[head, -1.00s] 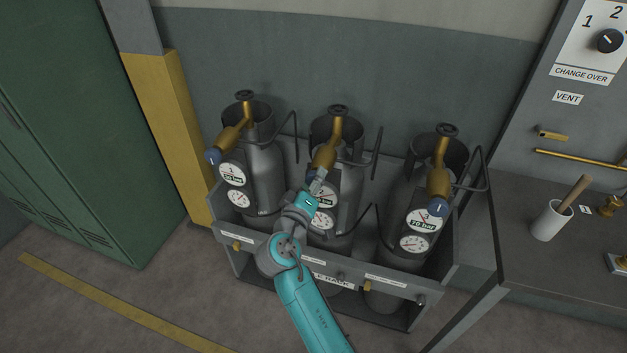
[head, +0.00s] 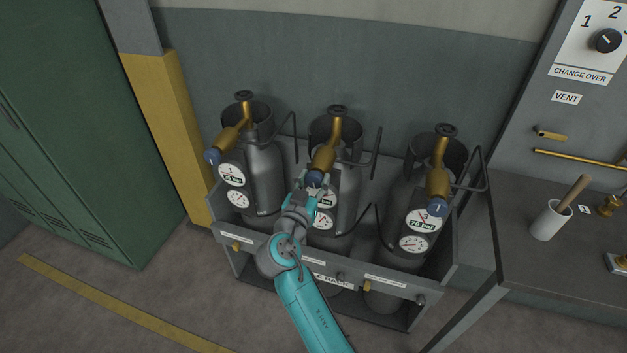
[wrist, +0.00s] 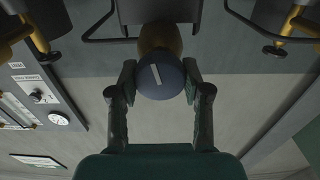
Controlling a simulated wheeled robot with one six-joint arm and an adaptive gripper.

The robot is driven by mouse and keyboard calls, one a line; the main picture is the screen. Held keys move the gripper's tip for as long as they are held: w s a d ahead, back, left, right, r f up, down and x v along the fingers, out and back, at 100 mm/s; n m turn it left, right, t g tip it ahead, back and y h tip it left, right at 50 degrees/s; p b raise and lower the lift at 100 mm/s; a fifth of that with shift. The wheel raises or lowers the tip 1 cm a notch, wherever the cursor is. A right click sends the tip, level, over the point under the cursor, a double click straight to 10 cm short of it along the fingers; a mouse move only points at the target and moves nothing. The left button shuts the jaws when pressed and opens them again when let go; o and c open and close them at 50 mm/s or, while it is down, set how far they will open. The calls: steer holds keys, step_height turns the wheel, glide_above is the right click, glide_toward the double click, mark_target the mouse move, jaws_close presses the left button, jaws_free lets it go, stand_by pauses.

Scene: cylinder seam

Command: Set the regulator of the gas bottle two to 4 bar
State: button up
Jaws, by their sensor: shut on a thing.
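Three grey gas bottles with brass regulators stand in a rack. The middle bottle (head: 347,208) has a brass regulator (head: 323,157) with a dark blue knob (head: 315,178) at its lower end. My gripper (head: 311,184) reaches up to this knob from below. In the wrist view the blue knob (wrist: 160,80) sits between my two fingers (wrist: 160,78), which are shut on its sides. A pale mark on the knob stands slightly tilted. The middle bottle's gauges (head: 324,222) are partly hidden by my arm, and their readings are too small to tell.
The left bottle (head: 262,172) and right bottle (head: 403,214) have blue knobs and gauges of their own. Bent pipes (head: 376,152) rise between the bottles. The rack's front wall (head: 385,284) carries labels and small valves. A bench (head: 520,275) with a white cup (head: 551,221) stands at right.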

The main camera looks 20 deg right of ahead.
steer(key=shift+f+m, duration=0.1)
steer(key=shift+m, duration=1.1)
steer(key=o, duration=1.2)
steer(key=v, duration=1.2)
